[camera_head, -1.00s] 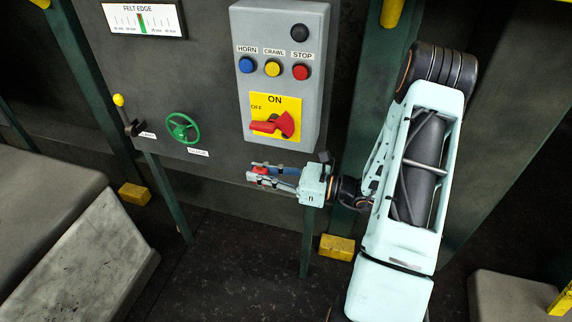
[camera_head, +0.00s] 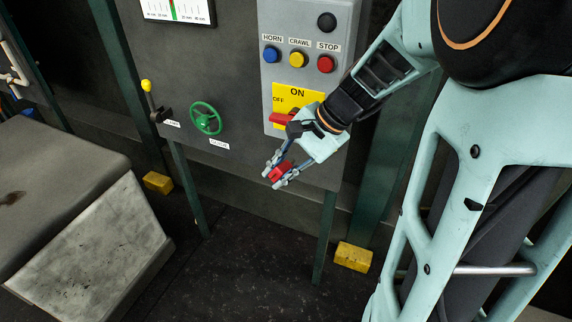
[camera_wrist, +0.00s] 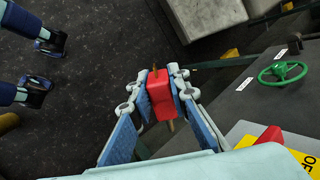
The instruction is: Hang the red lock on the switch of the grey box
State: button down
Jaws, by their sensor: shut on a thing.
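The red lock (camera_head: 280,171) is held between the fingertips of my gripper (camera_head: 279,175), below the front of the grey box (camera_head: 271,88). In the wrist view my gripper (camera_wrist: 164,84) is shut on the lock (camera_wrist: 160,95), one finger on each side; its shackle is hard to make out. The red switch (camera_head: 282,119) sits on a yellow ON/OFF plate (camera_head: 297,93) low on the grey box. My gripper's body partly covers the switch and plate in the head view. The switch (camera_wrist: 268,139) shows at the wrist view's lower right. Lock and switch are apart.
A green handwheel (camera_head: 206,118) and a yellow-knobbed lever (camera_head: 147,88) are left of the box. Blue, yellow and red buttons sit above the switch. A grey block (camera_head: 95,240) stands at left. Two leg-like blue shapes with dark shoes (camera_wrist: 37,91) show in the wrist view.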

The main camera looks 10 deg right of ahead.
aim_at(283, 165)
jog(key=d+r+n, duration=0.1)
jog(key=d+r+n+t+h, duration=0.1)
jog(key=r, duration=0.1)
jog(key=shift+r+n+b, duration=0.1)
jog(key=shift+n+b, duration=0.2)
jog(key=shift+b, duration=0.05)
jog(key=shift+w+d, duration=0.6)
jog(key=shift+w, duration=0.2)
jog(key=shift+w+d, duration=0.55)
jog(key=shift+w, duration=0.25)
jog(key=c, duration=2.5)
grip_release()
grip_shut()
jog(key=shift+w+d+p, duration=0.15)
jog(key=shift+w+d, duration=0.35)
jog(key=shift+w, duration=0.2)
jog(key=shift+w+d+p, duration=0.15)
jog(key=shift+w+d, duration=0.3)
jog(key=shift+w, duration=0.2)
